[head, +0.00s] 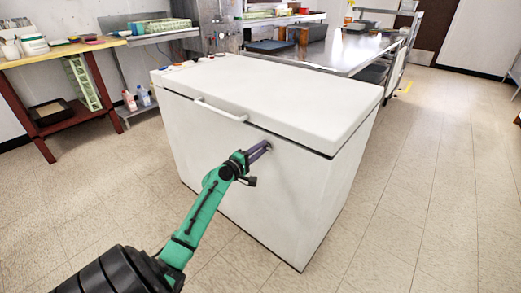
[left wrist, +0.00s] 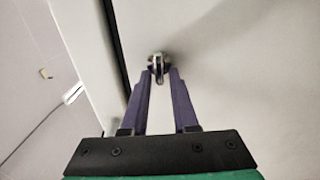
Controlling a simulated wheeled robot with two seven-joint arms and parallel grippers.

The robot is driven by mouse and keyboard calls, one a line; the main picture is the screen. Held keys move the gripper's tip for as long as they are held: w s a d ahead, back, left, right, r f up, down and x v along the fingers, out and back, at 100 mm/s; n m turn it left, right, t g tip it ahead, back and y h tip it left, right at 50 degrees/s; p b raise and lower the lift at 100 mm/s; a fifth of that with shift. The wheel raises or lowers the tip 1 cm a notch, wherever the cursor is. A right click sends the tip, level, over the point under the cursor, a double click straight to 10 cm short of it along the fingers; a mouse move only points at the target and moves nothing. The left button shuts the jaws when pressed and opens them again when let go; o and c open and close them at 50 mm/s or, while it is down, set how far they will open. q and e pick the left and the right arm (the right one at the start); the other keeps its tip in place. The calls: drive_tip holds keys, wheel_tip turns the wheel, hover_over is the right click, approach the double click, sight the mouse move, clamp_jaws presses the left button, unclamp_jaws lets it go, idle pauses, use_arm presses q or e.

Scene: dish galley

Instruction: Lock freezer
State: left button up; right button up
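The white chest freezer (head: 255,180) stands in the middle of the head view, and its lid (head: 290,95) looks closed, with a dark seam under it. A white handle (head: 220,109) runs along the lid's front edge. My left gripper (head: 262,149) reaches the front face just below the seam. In the left wrist view, a small metal lock piece (left wrist: 157,62) sits on the front at the tips of my left gripper's purple fingers (left wrist: 161,76). The fingers are apart, with a gap on view between them; contact with the lock piece is unclear. My right gripper is not in view.
Small items (head: 180,65) lie on the lid's far left corner. A wooden table (head: 60,50) stands at the left, and a steel counter (head: 335,52) stands behind the freezer. The tiled floor (head: 430,190) to the right is clear.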

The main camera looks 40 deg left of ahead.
use_arm(q)
drive_tip(key=shift+o, duration=0.2)
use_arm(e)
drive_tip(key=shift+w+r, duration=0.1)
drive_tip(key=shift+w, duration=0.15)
use_arm(q)
drive_tip(key=s+b, duration=0.1)
drive_tip(key=s, duration=1.3)
drive_tip(key=shift+s+d+b, duration=0.15)
drive_tip(key=shift+s+b, duration=0.15)
drive_tip(key=shift+b, duration=0.05)
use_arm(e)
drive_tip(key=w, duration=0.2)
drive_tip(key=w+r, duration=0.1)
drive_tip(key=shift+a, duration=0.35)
use_arm(q)
drive_tip(key=shift+f, duration=0.1)
